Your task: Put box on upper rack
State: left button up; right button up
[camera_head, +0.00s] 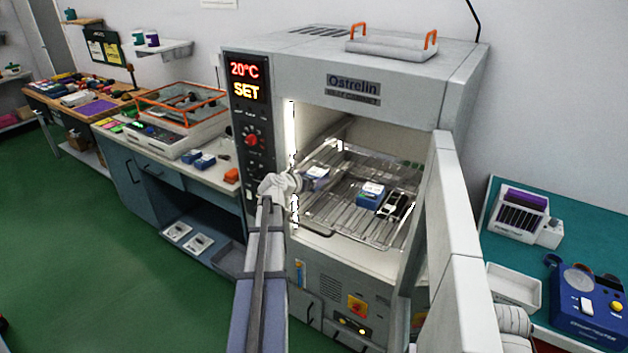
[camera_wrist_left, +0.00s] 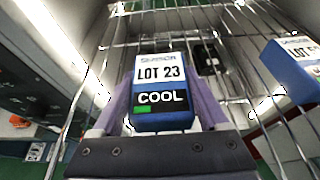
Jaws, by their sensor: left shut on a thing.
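A blue-and-white box (camera_head: 316,174) is between the fingers of my left gripper (camera_head: 302,181), just inside the open chamber at its left side. The left wrist view shows this box (camera_wrist_left: 160,92) labelled LOT 23, with a COOL display and a small green bar; the purple-grey fingers are shut on its sides. Wire racking (camera_head: 340,217) spans the chamber; I cannot clearly separate its levels. Another blue-and-white box (camera_head: 369,194) sits on the racking to the right, beside a black-and-white item (camera_head: 394,206). My right gripper is not in view.
The oven (camera_head: 400,97) shows 20°C and SET on its panel (camera_head: 247,82). Its door (camera_head: 455,215) stands open on the right. A bench (camera_head: 205,174) with small blue boxes is left; a teal table (camera_head: 575,235) with devices is right.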

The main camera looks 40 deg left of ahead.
pick_arm(q)
jog(key=shift+f, duration=0.15)
jog(key=o, duration=1.4)
jog(key=shift+r, duration=0.35)
jog(key=p+v, duration=0.4)
jog(key=v, duration=0.6)
jog(key=shift+s+d+r, duration=0.1)
jog(key=shift+s, duration=0.25)
jog(key=shift+s+r+p, duration=0.15)
jog(key=shift+s+p, duration=0.2)
jog(key=shift+s, duration=0.25)
